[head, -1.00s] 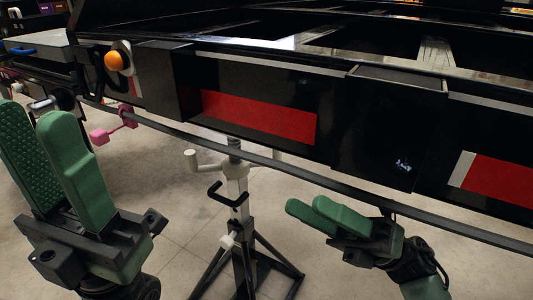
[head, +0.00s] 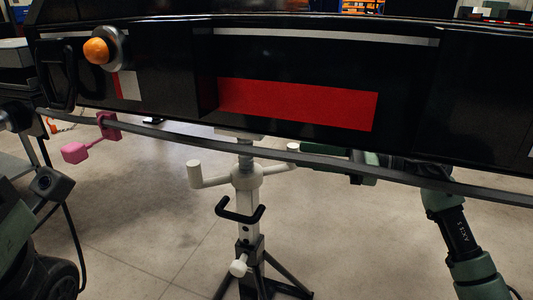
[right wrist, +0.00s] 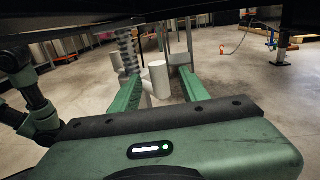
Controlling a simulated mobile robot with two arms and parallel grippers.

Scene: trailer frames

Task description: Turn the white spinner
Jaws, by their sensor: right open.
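The white spinner (head: 246,178) is a hub with arms ending in upright round knobs, on a stand under the black trailer frame. Its left knob (head: 195,174) is in clear view. Its right knob (head: 292,150) is partly hidden by the long dark bar. My right gripper (head: 330,160) is beside that knob, partly hidden behind the bar. In the right wrist view my right gripper (right wrist: 158,92) is open, with a white knob (right wrist: 158,76) between its fingers and no clear contact. Only part of my left arm shows at the left edge; its fingers are out of view.
The long dark bar (head: 400,172) crosses in front of the stand, below the trailer frame (head: 300,55) with its red panel (head: 300,103). A black hook (head: 240,212) and dark legs (head: 262,275) are on the stand. A pink part (head: 76,152) hangs at left.

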